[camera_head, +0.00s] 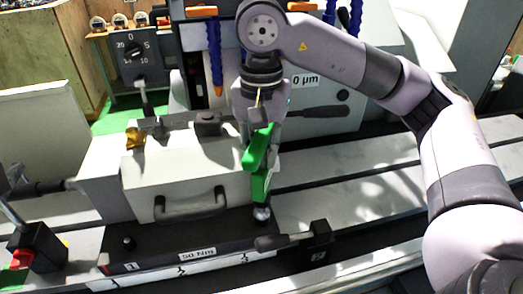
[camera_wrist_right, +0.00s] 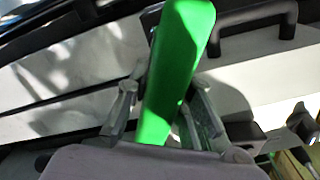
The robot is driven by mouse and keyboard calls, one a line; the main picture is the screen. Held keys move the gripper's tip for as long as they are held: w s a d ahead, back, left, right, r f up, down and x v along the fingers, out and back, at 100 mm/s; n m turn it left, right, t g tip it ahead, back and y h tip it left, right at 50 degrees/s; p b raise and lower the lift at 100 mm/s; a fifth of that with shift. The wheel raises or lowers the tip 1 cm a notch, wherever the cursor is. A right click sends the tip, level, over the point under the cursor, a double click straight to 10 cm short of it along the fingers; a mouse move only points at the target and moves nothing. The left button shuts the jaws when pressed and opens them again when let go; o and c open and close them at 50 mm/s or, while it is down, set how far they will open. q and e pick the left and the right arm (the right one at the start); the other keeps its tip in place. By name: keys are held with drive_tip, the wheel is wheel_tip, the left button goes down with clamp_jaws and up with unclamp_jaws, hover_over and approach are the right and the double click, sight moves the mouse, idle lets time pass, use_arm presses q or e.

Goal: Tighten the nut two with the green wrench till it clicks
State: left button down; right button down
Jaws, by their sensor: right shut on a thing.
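The green wrench (camera_head: 260,160) is held upright over the grinder's table in the head view. My right gripper (camera_head: 262,110) reaches down from above and is shut on its upper part. In the right wrist view the green wrench (camera_wrist_right: 176,70) runs between the two fingers of the gripper (camera_wrist_right: 165,112). Its lower end is just above or on a silver rounded nut (camera_head: 261,212) at the right end of the black base. Whether they touch, I cannot tell. A label "2" (camera_head: 318,253) is to the right of this nut. My left gripper is not in view.
A light grey box with a handle (camera_head: 190,206) stands left of the wrench. The black base (camera_head: 160,255) bears "1" and "50 Nm" labels. A black lever (camera_head: 285,241) lies close to the nut. The table (camera_head: 350,185) to the right is clear.

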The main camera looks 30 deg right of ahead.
drive_tip(key=shift+f+b, duration=0.15)
drive_tip(key=shift+b, duration=0.15)
idle(0.4)
drive_tip(key=shift+f+m, duration=0.1)
drive_tip(key=shift+m, duration=0.3)
